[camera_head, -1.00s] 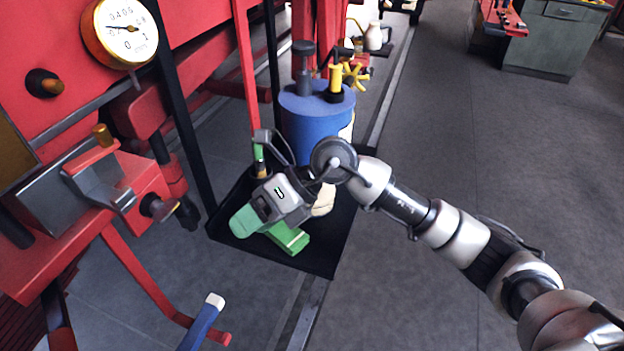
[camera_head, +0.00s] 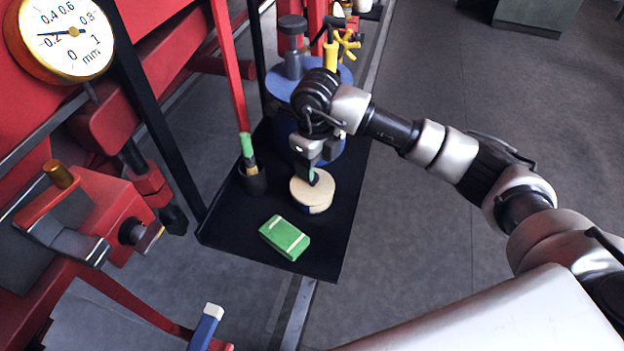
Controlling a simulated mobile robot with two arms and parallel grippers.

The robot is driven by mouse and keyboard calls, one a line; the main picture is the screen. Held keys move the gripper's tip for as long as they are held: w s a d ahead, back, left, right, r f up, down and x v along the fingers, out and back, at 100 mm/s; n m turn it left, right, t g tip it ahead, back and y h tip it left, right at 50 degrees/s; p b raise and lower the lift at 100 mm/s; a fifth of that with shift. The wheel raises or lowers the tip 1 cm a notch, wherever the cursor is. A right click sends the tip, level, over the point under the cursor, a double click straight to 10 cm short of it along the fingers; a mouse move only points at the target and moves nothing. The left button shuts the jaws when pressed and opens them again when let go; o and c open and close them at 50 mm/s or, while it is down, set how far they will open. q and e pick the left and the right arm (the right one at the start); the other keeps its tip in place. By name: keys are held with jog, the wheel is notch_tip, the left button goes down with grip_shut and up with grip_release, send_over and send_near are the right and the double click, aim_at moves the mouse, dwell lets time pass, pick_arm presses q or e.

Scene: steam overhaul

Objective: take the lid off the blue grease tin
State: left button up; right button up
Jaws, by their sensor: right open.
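A small round tin with a cream lid (camera_head: 312,188) stands on the black tray (camera_head: 325,258). A thin blue part of the tin (camera_head: 319,209) shows under the lid's front edge, and the lid sits on it. My right gripper (camera_head: 309,178) is open and points down at the lid's far side. Its green fingertips are at or just above the lid; I cannot tell whether they touch it. My left gripper is not in view.
A green box with pale bands (camera_head: 285,237) lies in front of the tin. A dark cup (camera_head: 252,180) with a green-handled tool stands left. A large blue drum (camera_head: 284,82) stands behind my gripper. Red machinery (camera_head: 105,215) borders the left; open floor lies right.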

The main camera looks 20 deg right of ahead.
jog(key=f, duration=0.1)
jog(key=f+p, duration=0.1)
jog(key=f, duration=0.1)
jog(key=shift+s+a+f+p, duration=0.15)
jog(key=shift+a+f+p, duration=0.15)
jog(key=shift+a, duration=0.1)
jog(key=shift+f, duration=0.45)
jog(key=c, duration=1)
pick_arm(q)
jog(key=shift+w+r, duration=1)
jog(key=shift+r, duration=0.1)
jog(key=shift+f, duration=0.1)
pick_arm(e)
jog(key=shift+r, duration=0.15)
